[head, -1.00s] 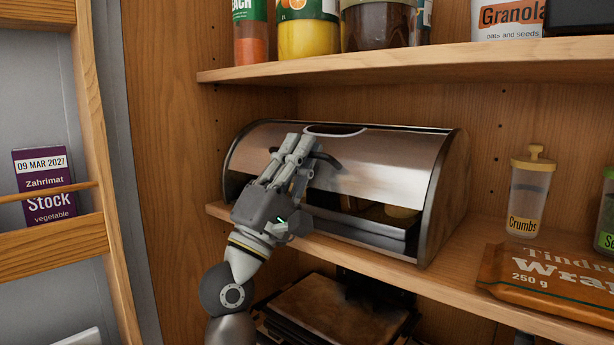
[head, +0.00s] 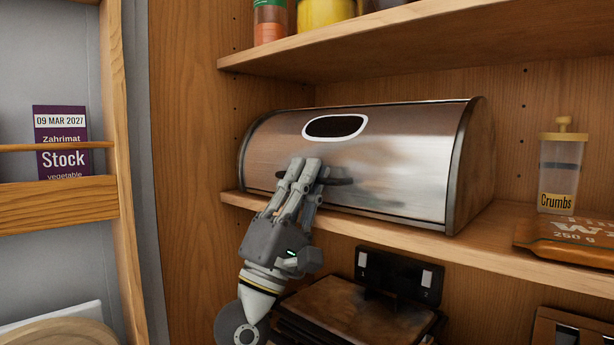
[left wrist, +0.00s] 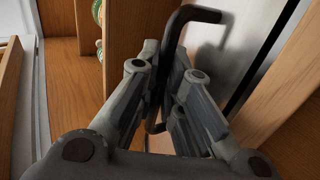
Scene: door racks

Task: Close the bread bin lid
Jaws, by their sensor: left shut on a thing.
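The bread bin (head: 470,170) is a steel box with dark ends on the middle shelf. Its curved lid (head: 400,150) covers the front, with a dark oval label (head: 335,126) on it. No opening shows below the lid in the head view. My left gripper (head: 308,178) is at the lid's lower front, shut on the dark bar handle (head: 340,181). In the left wrist view, the handle (left wrist: 190,18) runs between the fingers (left wrist: 160,85). My right gripper is not in view.
Dark boards (head: 350,315) lie below. A door rack (head: 60,202) with a stock box (head: 62,145) is at left.

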